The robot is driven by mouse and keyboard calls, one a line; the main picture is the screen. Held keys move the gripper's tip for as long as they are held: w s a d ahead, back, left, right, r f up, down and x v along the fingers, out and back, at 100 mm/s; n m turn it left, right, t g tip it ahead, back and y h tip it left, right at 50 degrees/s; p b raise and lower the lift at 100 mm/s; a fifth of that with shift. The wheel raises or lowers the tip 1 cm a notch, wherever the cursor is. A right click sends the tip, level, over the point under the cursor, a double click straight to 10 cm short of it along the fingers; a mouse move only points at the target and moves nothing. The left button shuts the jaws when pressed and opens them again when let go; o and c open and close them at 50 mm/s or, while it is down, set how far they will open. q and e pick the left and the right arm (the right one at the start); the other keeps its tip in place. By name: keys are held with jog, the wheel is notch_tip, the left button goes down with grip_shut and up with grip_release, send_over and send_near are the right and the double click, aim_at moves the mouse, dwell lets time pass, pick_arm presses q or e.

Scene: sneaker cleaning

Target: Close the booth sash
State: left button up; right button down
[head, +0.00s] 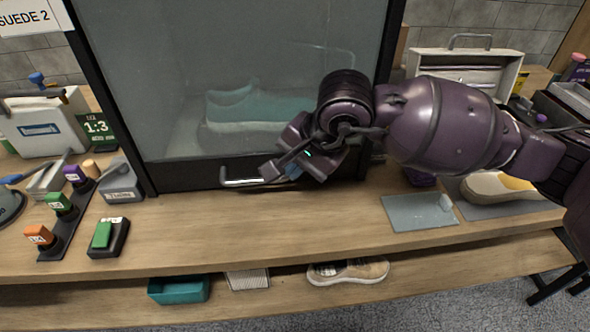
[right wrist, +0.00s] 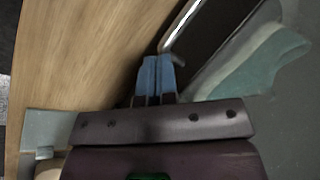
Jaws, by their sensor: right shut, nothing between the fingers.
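The booth sash (head: 265,90) is a hazy glass panel in a dark frame, and a teal-and-white sneaker (head: 255,115) shows behind it. Its bottom rail (head: 190,176) is low, close to the tabletop; I cannot tell whether a small gap is left. A silver bar handle (head: 243,182) sits on that rail, and it also shows in the right wrist view (right wrist: 180,25). My right gripper (head: 292,172) is at the rail, just right of the handle. Its blue fingers (right wrist: 157,75) are shut and empty, close to the handle's end; contact is unclear. My left gripper is out of view.
Colored stamp-like bottles (head: 60,207) and a green-topped block (head: 103,234) stand left on the wooden table (head: 250,238). A grey mat (head: 420,212) and a shoe sole (head: 497,187) lie right. A teal bin (head: 180,289) and a sneaker (head: 347,271) are on the lower shelf.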

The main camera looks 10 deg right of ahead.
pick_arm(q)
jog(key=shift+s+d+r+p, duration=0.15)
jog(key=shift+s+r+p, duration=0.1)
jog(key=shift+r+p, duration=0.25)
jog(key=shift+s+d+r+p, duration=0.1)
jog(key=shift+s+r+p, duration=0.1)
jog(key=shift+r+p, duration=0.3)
pick_arm(e)
jog(key=v, duration=1.2)
jog(key=shift+r, duration=0.25)
